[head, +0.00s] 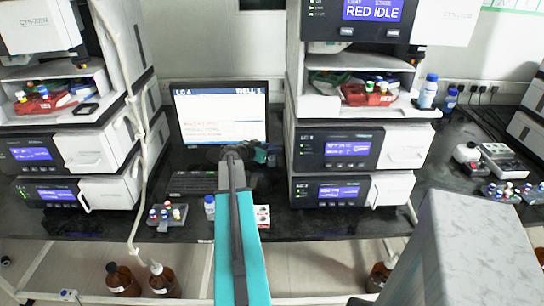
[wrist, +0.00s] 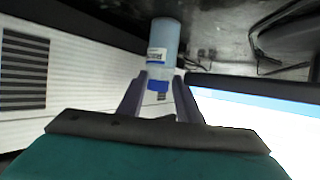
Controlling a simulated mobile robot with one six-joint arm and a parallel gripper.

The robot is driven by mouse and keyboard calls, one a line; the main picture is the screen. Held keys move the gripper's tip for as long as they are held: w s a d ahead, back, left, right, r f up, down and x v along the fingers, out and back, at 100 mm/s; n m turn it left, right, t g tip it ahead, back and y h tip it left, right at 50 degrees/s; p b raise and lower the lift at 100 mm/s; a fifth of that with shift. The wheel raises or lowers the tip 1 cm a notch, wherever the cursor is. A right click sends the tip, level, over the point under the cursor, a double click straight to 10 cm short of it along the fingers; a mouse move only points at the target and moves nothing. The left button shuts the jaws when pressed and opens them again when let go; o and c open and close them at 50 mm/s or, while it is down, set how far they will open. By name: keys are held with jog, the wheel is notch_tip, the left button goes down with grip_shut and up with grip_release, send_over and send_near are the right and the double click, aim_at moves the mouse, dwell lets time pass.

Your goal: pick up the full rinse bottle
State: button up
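A bottle (wrist: 163,40) with a pale blue body, white label and blue cap (wrist: 158,85) shows in the wrist view, cap toward the camera. My gripper (wrist: 161,77) is open, its two fingers apart on either side of the cap end. I cannot tell whether they touch it. In the head view my gripper (head: 264,154) is at the monitor's right edge, beside the right instrument stack; that bottle is not visible there. Similar blue-capped bottles stand on the right (head: 428,92) and at the bench's front edge (head: 210,207).
The monitor (head: 218,115) and keyboard (head: 190,183) are left of my gripper; the instrument stack (head: 340,147) is close on its right. A vial rack (head: 167,215) and a small red-white box (head: 262,216) sit near the front edge. Brown bottles (head: 122,281) stand below.

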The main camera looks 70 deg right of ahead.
jog(key=c, duration=0.6)
jog(key=shift+r, duration=0.15)
